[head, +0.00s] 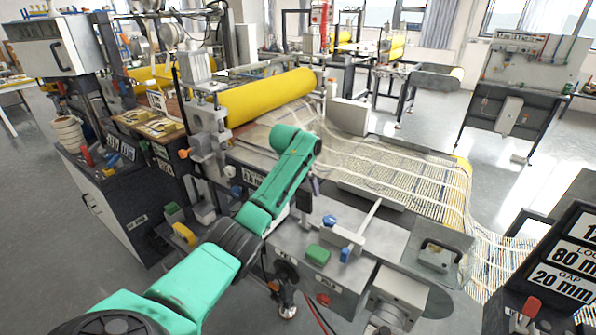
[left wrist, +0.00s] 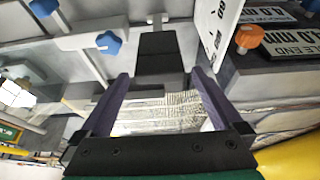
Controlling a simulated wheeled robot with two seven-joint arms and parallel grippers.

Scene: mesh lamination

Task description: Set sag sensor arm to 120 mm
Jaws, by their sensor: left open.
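My left gripper (head: 315,184) hangs over the front of the laminating machine, beside the yellow roller. In the left wrist view its two purple fingers (left wrist: 160,76) are apart and nothing is held between them. A black block (head: 304,199) is just below the fingers; in the left wrist view the black block (left wrist: 158,52) appears beyond the fingertips, between them. It may be part of the sag sensor arm, but I cannot tell for sure. A blue knob (head: 330,221) is beside it and also shows in the left wrist view (left wrist: 110,42). I cannot read the sensor setting. My right gripper is out of view.
A yellow roller (head: 270,96) lies behind my left arm. Pale mesh (head: 410,178) runs to the right and down. A green button (head: 318,253) and a red button (head: 323,299) are on the front panels. A dark sign board (head: 570,265) reads 80 mm and 20 mm.

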